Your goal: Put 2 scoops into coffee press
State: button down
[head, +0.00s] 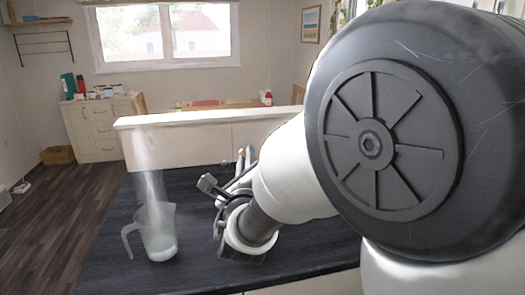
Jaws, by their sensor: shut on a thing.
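A clear jug-like vessel (158,238), perhaps the coffee press, stands upright on the dark worktop, its handle on the left. Pale whitish contents show in its lower part. A pale, hazy vertical streak (150,175) rises above its mouth; it looks like falling or scattered powder, but I cannot be sure. My gripper (210,187) is to the right of the vessel, apart from it, near the end of my arm. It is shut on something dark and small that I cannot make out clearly. No scoop can be told apart for certain, and my arm hides much of the right side.
The dark worktop (110,262) is clear in front of and left of the vessel. A raised pale ledge (190,121) runs behind it. A cabinet (98,128) with small objects is far left.

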jog(key=a+f+n+y, duration=0.2)
jog(key=f+n, duration=0.4)
jog(key=n, duration=0.4)
jog(key=shift+s+a+f, duration=0.3)
jog(key=shift+s+a, duration=0.05)
jog(key=shift+a, duration=0.45)
jog(key=shift+a, duration=0.1)
dwell(0.5)
